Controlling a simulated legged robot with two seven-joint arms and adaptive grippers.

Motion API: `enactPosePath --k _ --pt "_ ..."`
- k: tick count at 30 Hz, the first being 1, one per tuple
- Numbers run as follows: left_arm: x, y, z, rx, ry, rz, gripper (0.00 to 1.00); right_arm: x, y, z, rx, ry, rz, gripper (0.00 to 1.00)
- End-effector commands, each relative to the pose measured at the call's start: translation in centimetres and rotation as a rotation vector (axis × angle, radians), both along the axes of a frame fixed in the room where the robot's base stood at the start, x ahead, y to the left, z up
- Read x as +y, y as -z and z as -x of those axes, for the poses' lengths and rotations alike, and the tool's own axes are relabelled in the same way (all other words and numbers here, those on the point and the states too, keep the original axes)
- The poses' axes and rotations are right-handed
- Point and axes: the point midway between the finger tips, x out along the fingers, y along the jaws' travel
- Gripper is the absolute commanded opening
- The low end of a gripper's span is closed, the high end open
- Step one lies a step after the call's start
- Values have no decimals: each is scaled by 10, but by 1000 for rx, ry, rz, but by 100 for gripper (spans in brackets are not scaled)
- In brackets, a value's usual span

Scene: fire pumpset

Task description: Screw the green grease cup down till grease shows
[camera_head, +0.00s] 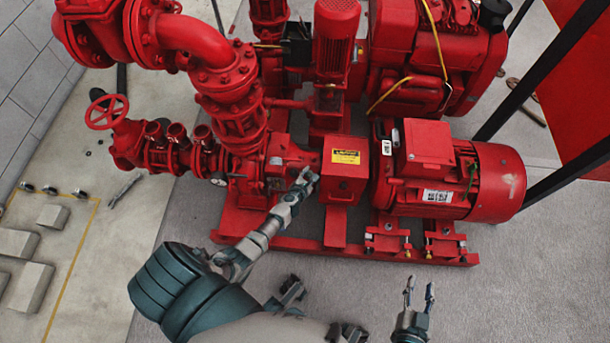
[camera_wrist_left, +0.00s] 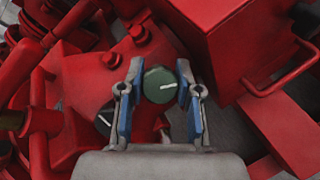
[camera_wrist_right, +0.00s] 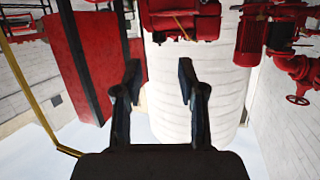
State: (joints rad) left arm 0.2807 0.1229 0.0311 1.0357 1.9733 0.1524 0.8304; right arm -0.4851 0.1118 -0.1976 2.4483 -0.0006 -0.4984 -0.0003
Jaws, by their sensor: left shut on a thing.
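The green grease cup (camera_wrist_left: 159,85) is a round cap with a white line on its face, on the red pump's bearing housing, in the left wrist view. The white line points to the right, slightly upward. My left gripper (camera_wrist_left: 160,92) has its blue-padded fingers on either side of the cup, shut on it. In the head view my left gripper (camera_head: 306,180) reaches the pump (camera_head: 283,165) beside the red coupling guard, and hides the cup there. No grease is visible. My right gripper (camera_head: 420,288) is open and empty over the floor; it also shows in the right wrist view (camera_wrist_right: 158,75).
The red coupling guard (camera_head: 343,185) with a yellow label stands just right of my left gripper. The red motor (camera_head: 497,184) is further right. A red handwheel (camera_head: 106,112) and valves stand at the left. Grey floor (camera_head: 530,280) at the lower right is clear.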

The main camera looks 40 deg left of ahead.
Motion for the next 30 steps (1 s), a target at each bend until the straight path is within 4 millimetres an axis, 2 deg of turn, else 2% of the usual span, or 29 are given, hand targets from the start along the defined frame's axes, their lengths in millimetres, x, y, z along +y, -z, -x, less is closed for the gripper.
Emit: enactPosePath --k 6,12,19,30 --pt "-2 1 2 56 99 -80 0 -13 31 26 264 8 72 40" --pt "-3 3 2 84 153 -125 0 -21 48 46 407 13 108 40" --pt "-3 5 3 98 178 -144 0 -25 56 56 471 16 124 40" --pt "-3 6 3 100 182 -146 0 -25 57 56 478 16 125 40"
